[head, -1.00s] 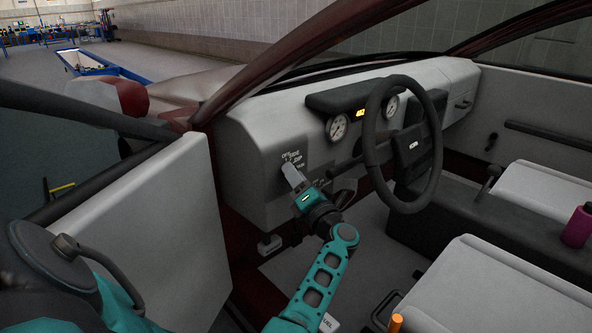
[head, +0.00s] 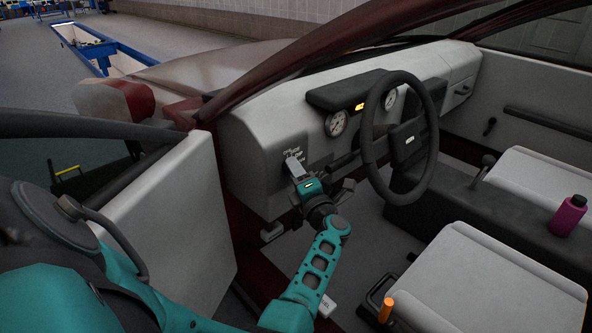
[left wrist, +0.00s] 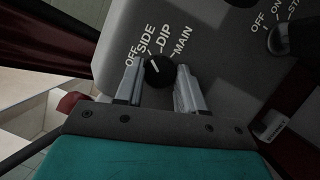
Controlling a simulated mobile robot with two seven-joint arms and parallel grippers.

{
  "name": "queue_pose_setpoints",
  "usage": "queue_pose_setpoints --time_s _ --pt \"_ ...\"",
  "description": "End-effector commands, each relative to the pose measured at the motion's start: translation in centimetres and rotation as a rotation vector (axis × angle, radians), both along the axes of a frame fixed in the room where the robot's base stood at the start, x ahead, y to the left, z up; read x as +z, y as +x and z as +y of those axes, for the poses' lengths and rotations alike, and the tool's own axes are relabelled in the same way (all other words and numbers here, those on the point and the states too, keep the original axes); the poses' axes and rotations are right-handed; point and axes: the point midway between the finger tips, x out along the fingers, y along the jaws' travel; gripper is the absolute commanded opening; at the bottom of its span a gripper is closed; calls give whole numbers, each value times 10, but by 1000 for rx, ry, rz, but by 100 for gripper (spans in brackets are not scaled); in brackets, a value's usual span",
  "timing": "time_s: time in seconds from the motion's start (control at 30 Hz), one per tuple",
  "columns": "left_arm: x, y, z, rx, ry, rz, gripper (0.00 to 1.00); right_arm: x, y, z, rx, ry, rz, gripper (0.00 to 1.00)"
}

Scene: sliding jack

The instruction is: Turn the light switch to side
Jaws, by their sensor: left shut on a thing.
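The light switch (left wrist: 158,73) is a round black knob with a short white pointer line, on the grey dash panel left of the steering wheel. In the left wrist view the labels OFF, SIDE, DIP and MAIN fan out above it. The pointer leans up and to the left, toward the OFF and SIDE marks; I cannot tell exactly which. My left gripper (left wrist: 157,83) has one finger on each side of the knob and is shut on it. In the head view my left gripper (head: 294,168) is at the panel and hides the knob. My right gripper is not in view.
The steering wheel (head: 401,138) stands close to the right of my left arm. A second knob (left wrist: 287,38) is at the upper right in the left wrist view. The open car door (head: 165,215) is at the left. A purple bottle (head: 568,216) stands by the seats.

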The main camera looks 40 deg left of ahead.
Motion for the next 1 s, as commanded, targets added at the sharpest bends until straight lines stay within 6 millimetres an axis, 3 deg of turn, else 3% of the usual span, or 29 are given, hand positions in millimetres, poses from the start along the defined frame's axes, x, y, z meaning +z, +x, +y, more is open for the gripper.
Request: queue_pose_setpoints --time_s 0.23,0.27,0.5,1.0 --pt "2 1 0 -1 3 -1 8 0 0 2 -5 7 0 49" --pt "2 1 0 -1 4 -2 42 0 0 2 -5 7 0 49" --pt "1 0 0 -1 2 -2 64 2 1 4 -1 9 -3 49" --pt "-1 1 -2 -1 1 -1 64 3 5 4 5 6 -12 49"
